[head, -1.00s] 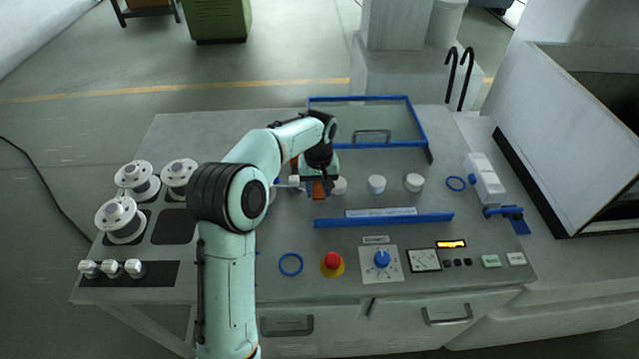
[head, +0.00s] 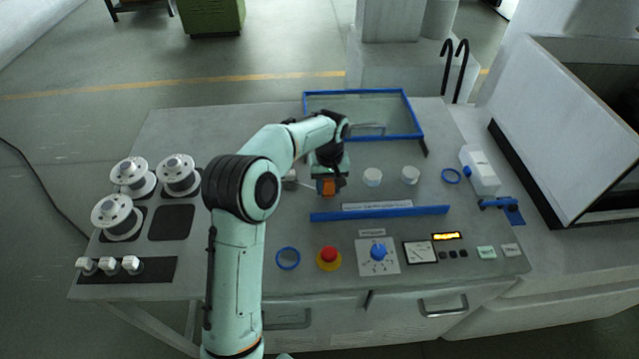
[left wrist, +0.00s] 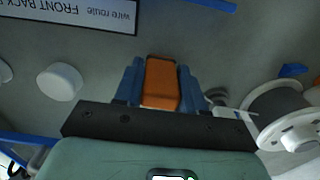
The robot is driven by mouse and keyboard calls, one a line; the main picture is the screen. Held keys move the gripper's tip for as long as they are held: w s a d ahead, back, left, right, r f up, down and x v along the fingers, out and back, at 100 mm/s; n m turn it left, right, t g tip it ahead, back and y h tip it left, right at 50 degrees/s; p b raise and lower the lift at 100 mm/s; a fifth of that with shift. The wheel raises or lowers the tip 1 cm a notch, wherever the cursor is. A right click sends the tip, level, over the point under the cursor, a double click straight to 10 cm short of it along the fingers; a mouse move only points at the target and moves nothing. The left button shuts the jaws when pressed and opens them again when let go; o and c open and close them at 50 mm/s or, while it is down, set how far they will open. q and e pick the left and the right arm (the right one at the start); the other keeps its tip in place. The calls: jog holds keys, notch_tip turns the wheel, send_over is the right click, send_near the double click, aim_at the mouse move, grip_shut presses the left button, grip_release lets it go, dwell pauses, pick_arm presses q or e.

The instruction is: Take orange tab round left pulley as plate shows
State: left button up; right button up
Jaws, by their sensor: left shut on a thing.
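My left gripper (head: 327,182) is shut on the orange tab (head: 327,188), a small block held above the bench. In the left wrist view the tab (left wrist: 161,83) sits between the two blue fingers. Two white round pulleys, a middle one (head: 372,177) and a right one (head: 410,175), stand to the right of the gripper. The gripper and arm cover the place to their left, so I cannot see the left pulley clearly. A white pulley (left wrist: 60,82) shows in the left wrist view. The wire route plate (head: 377,207) lies in front of the pulleys. My right gripper is not in view.
A blue bar (head: 380,214) runs along the plate's front. A blue-framed glass panel (head: 412,112) stands behind the pulleys. Several white spools (head: 117,215) stand at the left. A red stop button (head: 328,255) and dial (head: 378,252) are at the front.

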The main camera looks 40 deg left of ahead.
pick_arm(q)
jog(key=shift+w+d+r+p, duration=0.15)
jog(key=shift+w+d+p, duration=0.2)
jog(key=shift+w+d, duration=1.2)
jog(key=shift+d, duration=0.3)
jog(key=shift+w+d, duration=0.95)
jog(key=shift+d, duration=0.25)
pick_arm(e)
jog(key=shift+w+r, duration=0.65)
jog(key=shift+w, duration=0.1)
pick_arm(q)
jog(key=shift+w+a, duration=1.2)
jog(key=shift+w, duration=0.2)
jog(key=shift+w+a, duration=1.15)
jog(key=shift+w, duration=0.2)
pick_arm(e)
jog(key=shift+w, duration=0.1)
